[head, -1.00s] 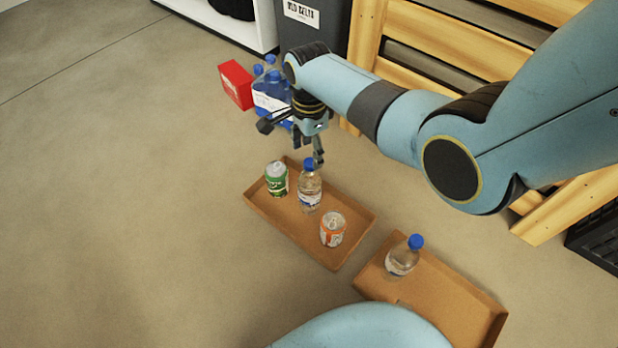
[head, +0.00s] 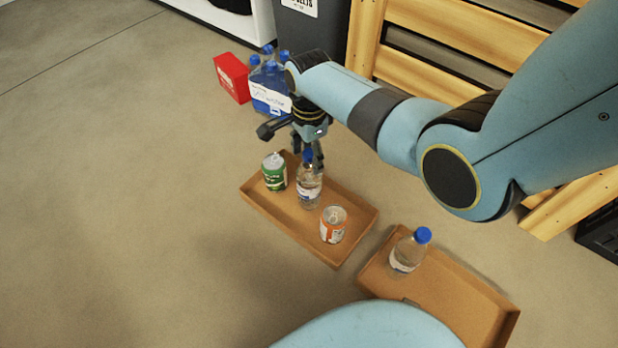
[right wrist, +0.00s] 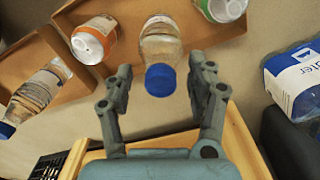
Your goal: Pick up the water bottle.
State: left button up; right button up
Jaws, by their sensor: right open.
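A clear water bottle (head: 309,190) with a blue cap stands upright in a cardboard tray (head: 285,227), between a green can (head: 274,172) and an orange-and-white can (head: 333,225). My right gripper (head: 298,146) is open at the bottle's cap. In the right wrist view, the blue cap and the bottle (right wrist: 160,45) lie between the spread fingers (right wrist: 160,78), with gaps on both sides. A second blue-capped bottle (head: 409,252) stands in another tray (head: 455,300) at the lower right. My left gripper is out of view.
A pack of blue-capped bottles (head: 268,90) and a red box (head: 232,78) stand behind the gripper. A wooden pallet structure (head: 450,60) is at the back right. Open floor lies to the left.

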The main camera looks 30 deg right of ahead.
grip_shut()
dwell(0.4)
jog(key=shift+r, duration=0.2)
